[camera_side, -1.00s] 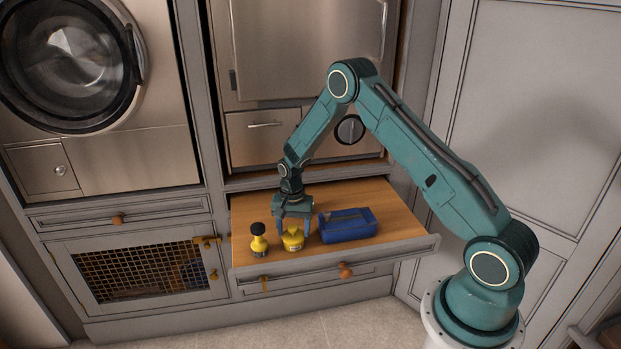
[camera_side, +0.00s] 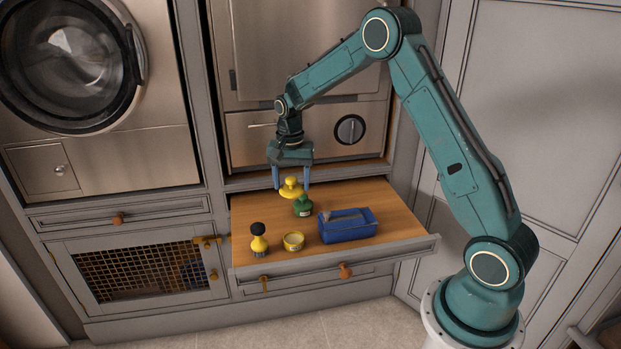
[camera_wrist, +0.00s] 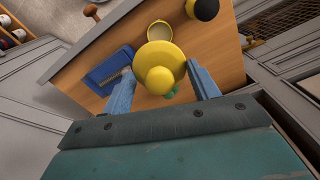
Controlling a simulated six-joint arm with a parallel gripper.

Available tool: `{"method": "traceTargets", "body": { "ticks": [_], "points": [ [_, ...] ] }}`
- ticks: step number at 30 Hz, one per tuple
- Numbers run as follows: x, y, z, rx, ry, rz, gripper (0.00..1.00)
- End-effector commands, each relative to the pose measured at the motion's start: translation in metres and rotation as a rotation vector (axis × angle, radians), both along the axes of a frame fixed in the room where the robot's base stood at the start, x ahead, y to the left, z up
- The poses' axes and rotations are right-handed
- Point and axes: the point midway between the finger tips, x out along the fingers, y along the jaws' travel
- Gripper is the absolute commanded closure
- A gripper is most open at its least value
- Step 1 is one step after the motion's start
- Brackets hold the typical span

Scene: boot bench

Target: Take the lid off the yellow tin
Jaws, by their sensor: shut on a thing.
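The yellow tin (camera_side: 293,242) stands on the wooden pull-out board, its top uncovered. In the wrist view the tin (camera_wrist: 160,32) shows a pale open top. My gripper (camera_side: 291,184) is shut on the yellow lid (camera_side: 290,190), a round disc with a knob, and holds it in the air above and behind the tin. In the wrist view the lid (camera_wrist: 160,68) sits between the two blue fingers and hides part of the board.
A green container (camera_side: 303,206) stands behind the tin. A blue box (camera_side: 347,225) is to the right. A yellow bottle with a black top (camera_side: 259,240) is to the left. The front right of the wooden board (camera_side: 400,220) is clear.

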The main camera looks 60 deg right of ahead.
Motion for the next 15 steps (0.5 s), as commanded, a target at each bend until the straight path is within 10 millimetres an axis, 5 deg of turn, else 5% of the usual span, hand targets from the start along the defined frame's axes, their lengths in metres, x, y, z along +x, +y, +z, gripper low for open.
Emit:
{"method": "traceTargets", "body": {
  "ticks": [6,15],
  "points": [
    [0.001,0.000,0.028,-0.001,-0.003,0.000,0.61],
    [0.000,0.000,0.036,0.000,0.000,0.000,0.61]
  ]
}}
